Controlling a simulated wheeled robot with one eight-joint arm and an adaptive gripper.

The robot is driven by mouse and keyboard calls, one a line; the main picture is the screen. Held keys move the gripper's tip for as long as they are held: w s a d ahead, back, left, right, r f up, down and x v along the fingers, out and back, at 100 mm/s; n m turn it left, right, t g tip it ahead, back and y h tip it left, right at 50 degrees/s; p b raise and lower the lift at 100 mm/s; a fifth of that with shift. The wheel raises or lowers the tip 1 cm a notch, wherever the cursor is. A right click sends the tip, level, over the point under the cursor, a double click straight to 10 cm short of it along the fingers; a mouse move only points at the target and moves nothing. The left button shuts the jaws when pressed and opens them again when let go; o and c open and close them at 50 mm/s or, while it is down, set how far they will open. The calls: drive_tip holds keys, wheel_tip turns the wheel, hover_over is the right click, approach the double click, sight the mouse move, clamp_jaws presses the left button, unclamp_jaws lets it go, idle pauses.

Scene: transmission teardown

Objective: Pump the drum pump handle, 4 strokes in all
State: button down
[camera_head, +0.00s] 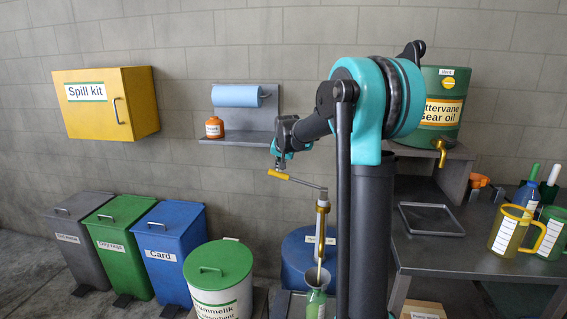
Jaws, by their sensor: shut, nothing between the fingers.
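The drum pump handle (292,180) is a yellow lever, running left from the top of the brass pump column (323,222). The handle is slightly tilted, its left end higher than the end at the pump. The pump stands by a blue drum (296,245), which is partly hidden behind my arm. A green vessel (315,303) is below the pump at the bottom edge. My gripper (281,164) is shut and empty, just above the left end of the handle. Whether it touches the handle I cannot tell.
My arm hides part of the scene right of the pump. A green-lidded white bin (219,275) stands left of the drum. A wall shelf (250,137) with a blue roll (236,96) is behind the gripper. A workbench (470,250) with jugs (510,230) is right.

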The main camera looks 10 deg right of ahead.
sight(274, 172)
wheel_tip(274, 172, down, 8)
drive_tip(key=a+n+g+h, duration=0.1)
drive_tip(key=a+h, duration=0.1)
drive_tip(key=h, duration=0.1)
drive_tip(key=shift+w+h, duration=0.2)
drive_tip(key=shift+h, duration=0.2)
drive_tip(key=r, duration=0.2)
drive_tip(key=w+r, duration=0.1)
drive_tip(key=r, duration=0.1)
drive_tip(key=v, duration=1)
drive_tip(key=shift+w+r, duration=0.3)
drive_tip(key=shift+r, duration=0.05)
drive_tip(key=shift+d, duration=0.1)
